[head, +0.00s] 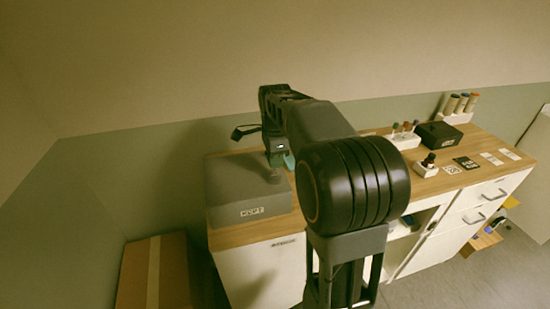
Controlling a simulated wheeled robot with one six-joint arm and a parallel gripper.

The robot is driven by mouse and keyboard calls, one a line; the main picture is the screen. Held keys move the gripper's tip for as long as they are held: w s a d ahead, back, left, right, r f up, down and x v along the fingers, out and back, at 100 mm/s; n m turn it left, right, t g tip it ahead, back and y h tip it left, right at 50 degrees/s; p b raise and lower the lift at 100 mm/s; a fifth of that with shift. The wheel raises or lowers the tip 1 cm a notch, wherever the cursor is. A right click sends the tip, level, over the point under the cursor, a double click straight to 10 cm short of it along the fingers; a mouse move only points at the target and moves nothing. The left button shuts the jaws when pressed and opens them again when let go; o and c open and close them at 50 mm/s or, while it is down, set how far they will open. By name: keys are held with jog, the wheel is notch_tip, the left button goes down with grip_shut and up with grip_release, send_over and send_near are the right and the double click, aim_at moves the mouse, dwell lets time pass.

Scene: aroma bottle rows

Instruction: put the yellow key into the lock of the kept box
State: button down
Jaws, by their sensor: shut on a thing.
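The kept box (232,192) is a dark grey box with a pale label reading "KEPT" on its front. It stands on the left end of the wooden counter. My gripper (277,165) is at the box's top right, pointing down close to its lid. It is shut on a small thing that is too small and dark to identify. A teal patch shows beside the fingers. The yellow key cannot be made out, and the lock cannot be told apart from the gripper. My arm hides the middle of the counter.
A cardboard box (153,275) stands on the floor at the left.

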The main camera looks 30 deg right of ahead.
jog(key=shift+f+b, duration=0.6)
jog(key=shift+f, duration=0.4)
jog(key=c, duration=1.1)
grip_release()
jog(key=shift+r, duration=0.1)
notch_tip(320, 180, up, 14)
jog(key=shift+f+p, duration=0.2)
jog(key=shift+p, duration=0.2)
